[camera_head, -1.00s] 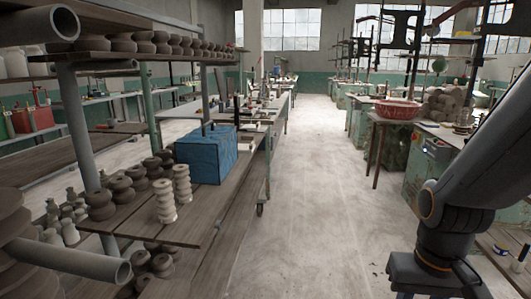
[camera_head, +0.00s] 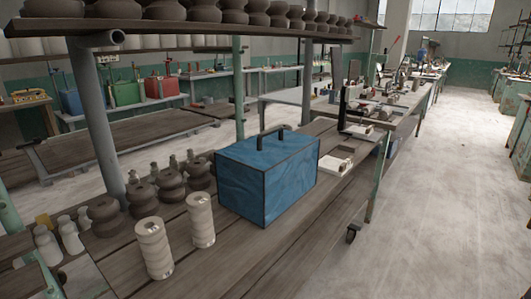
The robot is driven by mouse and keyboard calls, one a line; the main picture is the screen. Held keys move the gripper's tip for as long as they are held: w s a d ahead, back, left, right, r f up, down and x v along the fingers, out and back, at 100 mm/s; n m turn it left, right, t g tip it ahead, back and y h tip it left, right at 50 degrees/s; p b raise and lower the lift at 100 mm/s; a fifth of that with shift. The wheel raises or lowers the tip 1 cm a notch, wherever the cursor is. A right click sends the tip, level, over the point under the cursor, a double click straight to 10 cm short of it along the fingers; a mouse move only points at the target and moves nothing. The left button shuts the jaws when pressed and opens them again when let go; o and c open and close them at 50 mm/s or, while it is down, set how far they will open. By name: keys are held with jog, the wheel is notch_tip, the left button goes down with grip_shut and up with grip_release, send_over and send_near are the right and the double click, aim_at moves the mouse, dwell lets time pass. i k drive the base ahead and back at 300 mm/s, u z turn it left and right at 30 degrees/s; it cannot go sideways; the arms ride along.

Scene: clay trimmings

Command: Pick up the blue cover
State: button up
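A blue box-shaped cover (camera_head: 243,186) with dark edges and a black handle on top stands on the wooden shelf bench (camera_head: 255,262), near the middle of the head view. It is upright, with its front and right sides and top showing. Whether anything is under it is hidden. My gripper and arm are not in this view.
Two pale ribbed insulators (camera_head: 153,247) stand at the front left of the cover, with several dark ones (camera_head: 105,215) behind. A post (camera_head: 97,125) and an upper shelf (camera_head: 180,28) of dark pots stand close by. Trays (camera_head: 338,164) lie to its right. The aisle floor (camera_head: 440,210) is clear.

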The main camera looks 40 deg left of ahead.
aim_at(260, 177)
jog(key=u, duration=0.6)
jog(key=i, duration=1.3)
jog(key=u, duration=0.6)
